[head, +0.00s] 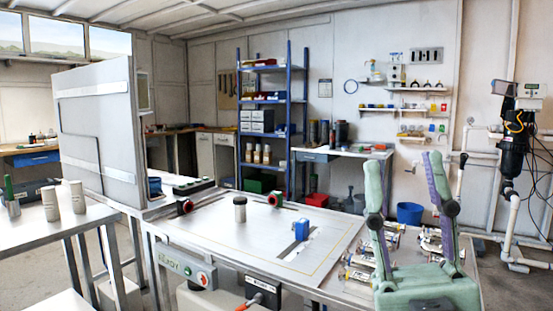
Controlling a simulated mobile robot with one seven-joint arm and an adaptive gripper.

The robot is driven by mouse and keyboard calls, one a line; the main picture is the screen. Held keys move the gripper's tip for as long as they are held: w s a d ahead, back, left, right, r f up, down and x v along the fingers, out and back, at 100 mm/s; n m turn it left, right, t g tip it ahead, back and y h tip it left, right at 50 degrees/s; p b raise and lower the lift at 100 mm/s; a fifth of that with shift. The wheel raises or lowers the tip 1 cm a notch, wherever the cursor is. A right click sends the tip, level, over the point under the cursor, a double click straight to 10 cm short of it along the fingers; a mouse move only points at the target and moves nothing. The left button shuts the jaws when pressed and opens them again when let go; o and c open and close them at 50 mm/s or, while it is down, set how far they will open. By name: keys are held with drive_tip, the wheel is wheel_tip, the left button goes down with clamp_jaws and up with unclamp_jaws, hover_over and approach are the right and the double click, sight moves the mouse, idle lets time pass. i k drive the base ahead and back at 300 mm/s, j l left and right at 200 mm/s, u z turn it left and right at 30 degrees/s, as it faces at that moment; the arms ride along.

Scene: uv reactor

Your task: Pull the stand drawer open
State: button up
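A white stand (342,152) stands against the back wall in the head view, right of the blue shelving. A drawer with a blue front (312,156) sits under its top on the left side and looks shut; its handle is too small to make out. Another blue drawer front (36,159) shows under the bench at the far left. No label tells which one is the stand drawer. My green and purple gripper (406,165) is in the right foreground. Its two fingers point up and are spread apart with nothing between them. It is well away from both drawers.
An upright grey panel (98,128) stands left. A blue bucket (410,213) is on the floor, and black equipment with pipes (512,140) stands right.

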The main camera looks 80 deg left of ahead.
sight(318, 154)
drive_tip(key=u, duration=2.35)
drive_tip(key=l+z, duration=0.2)
drive_tip(key=z, duration=0.3)
drive_tip(key=i+l+z, duration=0.1)
drive_tip(key=l+z, duration=0.15)
drive_tip(key=i+l+z, duration=0.15)
drive_tip(key=l+z, duration=0.15)
drive_tip(key=l, duration=0.15)
drive_tip(key=i+l+z, duration=0.65)
drive_tip(key=l, duration=0.15)
drive_tip(key=i+l+z, duration=0.35)
drive_tip(key=i+u, duration=0.3)
drive_tip(key=i+l+u, duration=0.15)
drive_tip(key=i+u, duration=0.15)
drive_tip(key=i, duration=0.2)
drive_tip(key=i+l+u, duration=0.3)
drive_tip(key=i+j+u, duration=0.1)
drive_tip(key=i+u, duration=0.2)
drive_tip(key=i, duration=0.45)
drive_tip(key=i+l+u, duration=0.1)
drive_tip(key=i+u, duration=0.25)
drive_tip(key=i, duration=0.35)
drive_tip(key=i+u, duration=0.45)
drive_tip(key=i, duration=0.2)
drive_tip(key=i+l+u, duration=0.1)
drive_tip(key=i+u, duration=0.35)
drive_tip(key=i, duration=0.2)
